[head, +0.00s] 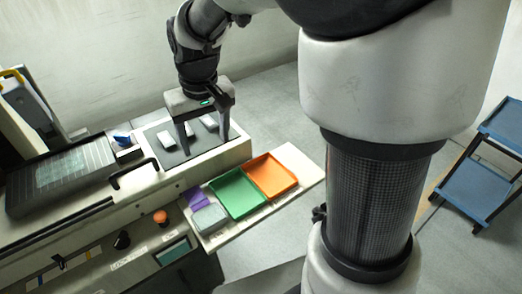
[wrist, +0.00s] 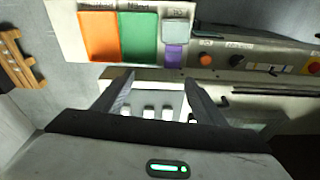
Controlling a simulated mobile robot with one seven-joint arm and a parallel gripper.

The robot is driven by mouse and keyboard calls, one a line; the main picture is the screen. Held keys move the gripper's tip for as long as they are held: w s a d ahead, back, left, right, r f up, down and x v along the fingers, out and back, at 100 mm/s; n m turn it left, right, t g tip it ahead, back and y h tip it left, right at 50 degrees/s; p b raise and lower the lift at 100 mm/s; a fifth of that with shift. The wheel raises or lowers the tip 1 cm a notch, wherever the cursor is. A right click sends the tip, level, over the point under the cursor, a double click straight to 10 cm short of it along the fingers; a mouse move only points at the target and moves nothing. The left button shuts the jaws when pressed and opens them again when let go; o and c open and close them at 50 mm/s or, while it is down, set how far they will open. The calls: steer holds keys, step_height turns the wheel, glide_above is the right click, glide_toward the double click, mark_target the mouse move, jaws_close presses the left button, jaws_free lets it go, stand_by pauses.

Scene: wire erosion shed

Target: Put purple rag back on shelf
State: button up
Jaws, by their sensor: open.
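The purple rag (head: 195,196) lies at the left end of the pale ledge (head: 303,172) on the machine's front, beside a light grey block (head: 209,218). In the wrist view the rag (wrist: 174,55) shows as a purple patch against the grey block (wrist: 178,32). My gripper (head: 205,143) is open over the dark pad with white pieces on the machine top, behind the ledge. In the wrist view its fingers (wrist: 158,80) are apart with nothing held between them. The rag is outside the fingers.
A green tray (head: 237,193) and an orange tray (head: 271,176) sit on the ledge, right of the rag. A black bar handle (head: 134,170) stands up on the machine top. A blue shelf cart (head: 468,190) stands at the far right. Open floor lies beyond the ledge.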

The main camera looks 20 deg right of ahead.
steer(key=s+d+r+m+t, duration=0.1)
steer(key=s+d+r, duration=0.3)
steer(key=s, duration=0.4)
steer(key=s+d+r+m+t, duration=0.1)
steer(key=s+d+r, duration=0.3)
steer(key=s, duration=0.5)
steer(key=shift+s+r+t, duration=0.25)
steer(key=shift+r+t, duration=0.15)
steer(key=shift+t, duration=0.4)
steer(key=shift+d, duration=0.1)
